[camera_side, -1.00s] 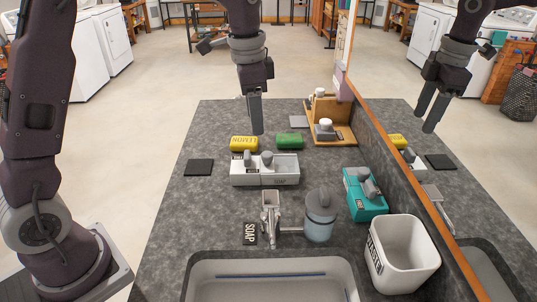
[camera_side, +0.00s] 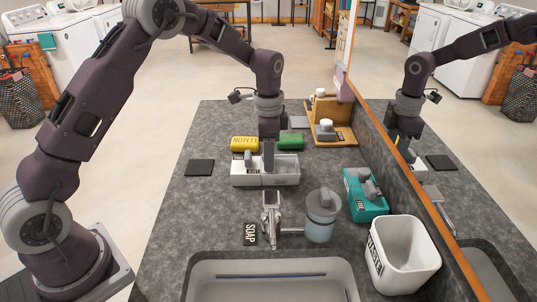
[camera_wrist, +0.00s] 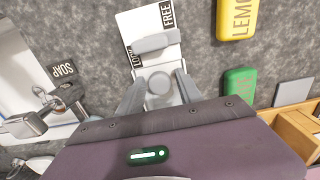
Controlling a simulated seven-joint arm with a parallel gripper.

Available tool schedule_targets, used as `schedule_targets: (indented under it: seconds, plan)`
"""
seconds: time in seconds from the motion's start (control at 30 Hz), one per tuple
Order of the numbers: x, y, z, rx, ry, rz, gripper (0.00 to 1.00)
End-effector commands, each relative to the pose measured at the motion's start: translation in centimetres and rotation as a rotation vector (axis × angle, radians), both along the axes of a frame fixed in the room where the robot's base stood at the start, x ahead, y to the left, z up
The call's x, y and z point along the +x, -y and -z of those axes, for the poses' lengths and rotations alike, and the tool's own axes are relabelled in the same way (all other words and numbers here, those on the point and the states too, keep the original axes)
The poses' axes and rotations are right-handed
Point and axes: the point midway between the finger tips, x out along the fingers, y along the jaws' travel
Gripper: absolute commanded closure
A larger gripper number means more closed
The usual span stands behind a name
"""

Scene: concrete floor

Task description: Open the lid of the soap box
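The white soap box (camera_side: 250,179) stands on the grey counter, with SOAP lettered on its front. The wrist view shows its label panel (camera_wrist: 140,22) with LOCK and FREE and a grey slider (camera_wrist: 157,43) across it. The slider is nearer the LOCK lettering. A round grey knob (camera_wrist: 160,86) stands on the lid, which looks closed. My gripper (camera_side: 268,158) points down over the box. In the wrist view, its fingers (camera_wrist: 160,92) are apart, one on each side of the knob. I cannot tell whether they touch it. The gripper hides the knob in the side view.
Yellow (camera_side: 244,143) and green (camera_side: 291,140) soap bars lie behind the box. A teal box (camera_side: 364,204), a pump bottle (camera_side: 320,217), a faucet (camera_side: 271,217) and a white bin (camera_side: 402,254) are in front. A wooden stand (camera_side: 330,117) and mirror wall (camera_side: 400,155) are at right.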

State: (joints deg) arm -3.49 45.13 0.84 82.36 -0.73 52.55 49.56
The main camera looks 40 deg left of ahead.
Motion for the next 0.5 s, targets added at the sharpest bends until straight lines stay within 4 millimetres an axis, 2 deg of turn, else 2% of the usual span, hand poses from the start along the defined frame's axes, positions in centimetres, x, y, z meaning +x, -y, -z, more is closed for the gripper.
schedule_targets:
  seconds: [0.03, 0.2, 0.5]
  plan:
    - [0.0, 0.0, -0.02, 0.0, 0.0, 0.0, 0.7]
    - [0.01, 0.01, -0.04, 0.0, 0.0, 0.0, 1.0]
    - [0.01, 0.01, -0.07, -0.001, 0.001, 0.0, 1.0]
